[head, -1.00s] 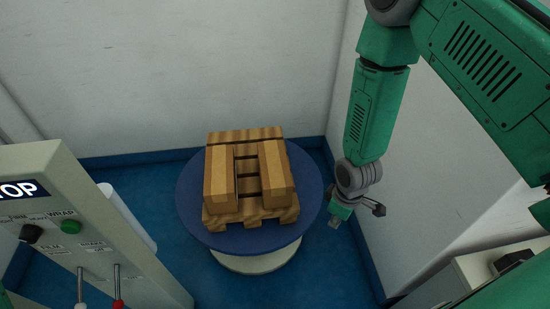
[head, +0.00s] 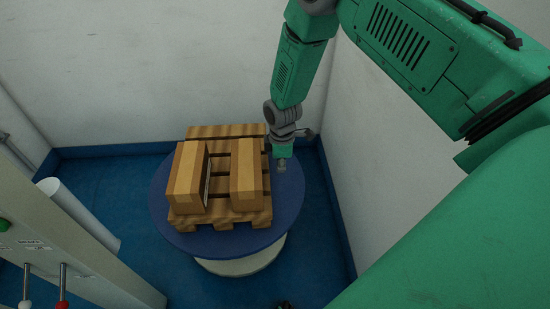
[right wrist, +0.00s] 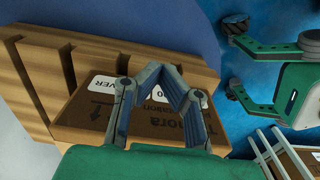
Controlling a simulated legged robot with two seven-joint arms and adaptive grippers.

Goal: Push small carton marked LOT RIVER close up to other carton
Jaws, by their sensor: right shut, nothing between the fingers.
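Two brown cartons stand apart on a wooden pallet (head: 228,131), with a gap between them: the left carton (head: 185,175) and the right carton (head: 246,172). The right wrist view shows one carton (right wrist: 92,112) close up, with a white label (right wrist: 103,83) whose visible letters end in "VER". My right gripper (head: 282,167) is just right of the right carton in the head view, with its fingers (right wrist: 160,72) shut and empty, overlapping the carton face in the wrist view. Contact cannot be told.
The pallet sits on a round blue turntable (head: 290,205). A grey control panel (head: 85,270) with levers and a white roll (head: 75,212) stand at the left. White walls close in behind and to the right. Blue floor (head: 120,180) is free around the turntable.

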